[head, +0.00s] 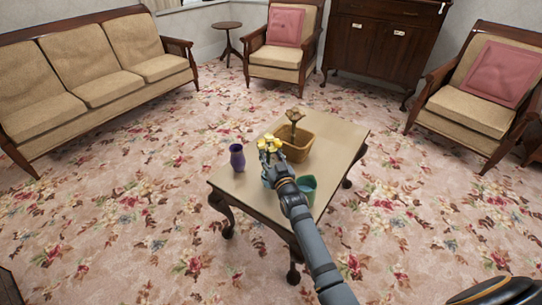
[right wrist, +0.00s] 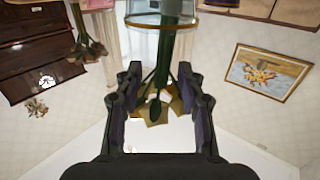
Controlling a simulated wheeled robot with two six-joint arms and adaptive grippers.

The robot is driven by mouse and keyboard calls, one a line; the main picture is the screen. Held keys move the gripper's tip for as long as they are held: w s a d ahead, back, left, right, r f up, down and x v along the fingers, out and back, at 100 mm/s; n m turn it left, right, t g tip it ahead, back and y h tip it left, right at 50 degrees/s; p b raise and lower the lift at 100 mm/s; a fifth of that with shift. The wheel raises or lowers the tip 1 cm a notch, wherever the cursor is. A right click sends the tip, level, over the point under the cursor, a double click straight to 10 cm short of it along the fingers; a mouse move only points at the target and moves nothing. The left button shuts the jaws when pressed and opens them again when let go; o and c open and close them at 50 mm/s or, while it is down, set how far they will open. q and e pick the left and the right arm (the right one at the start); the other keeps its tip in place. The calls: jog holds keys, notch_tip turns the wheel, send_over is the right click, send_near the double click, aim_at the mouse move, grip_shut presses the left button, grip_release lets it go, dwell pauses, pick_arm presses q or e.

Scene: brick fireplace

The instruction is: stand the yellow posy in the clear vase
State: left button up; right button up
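The yellow posy (head: 269,146) is upright over the table, its flowers just beyond my right gripper (head: 274,168). In the right wrist view, which looks upside down, its green stems (right wrist: 163,75) run between the fingers of my right gripper (right wrist: 161,72). The fingers stand apart, with light gaps beside the stems. The stems pass into the rim of the clear vase (right wrist: 141,21). My arm and gripper hide most of the vase in the head view. My left gripper is not in view.
On the wooden table (head: 335,131), a purple vase (head: 238,158) stands left, a teal cup (head: 307,186) right of my gripper, and a wicker basket (head: 299,151) behind. A brownish posy (head: 294,116) shows at the basket. Sofa and armchairs stand well apart.

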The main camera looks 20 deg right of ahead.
jog(key=s, duration=1.2)
dwell(0.6)
